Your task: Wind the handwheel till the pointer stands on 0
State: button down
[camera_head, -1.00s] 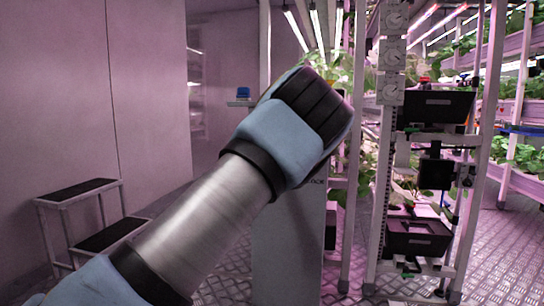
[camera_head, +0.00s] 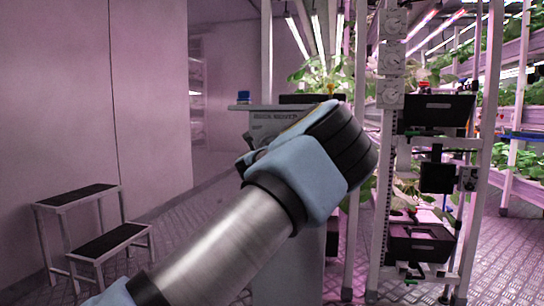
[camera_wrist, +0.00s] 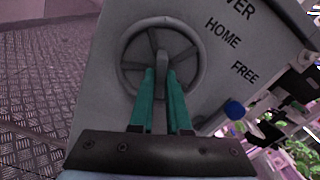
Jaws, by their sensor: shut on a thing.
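The grey handwheel (camera_wrist: 124,52) sits on a pale panel in the wrist view, with a round rim and spokes. My gripper (camera_wrist: 161,76) has its two teal fingers on either side of a grey upright part at the wheel's lower middle, shut on it. Whether this part is a handle or a spoke I cannot tell. In the head view my arm hides the wheel and the gripper's fingers. The pale cabinet (camera_head: 268,122) behind my arm carries dark lettering on top. I cannot make out a pointer or a 0 mark.
White dial plates (camera_head: 391,59) hang on the rack post, too small to read. Black crates (camera_head: 436,108) stand on the rack at right. A step stool (camera_head: 76,194) stands at left.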

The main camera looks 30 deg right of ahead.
jog(key=c, duration=0.9)
grip_release()
jog(key=p+v, duration=0.1)
jog(key=v, duration=1)
jog(key=shift+w+p, duration=0.1)
jog(key=shift+p, duration=0.2)
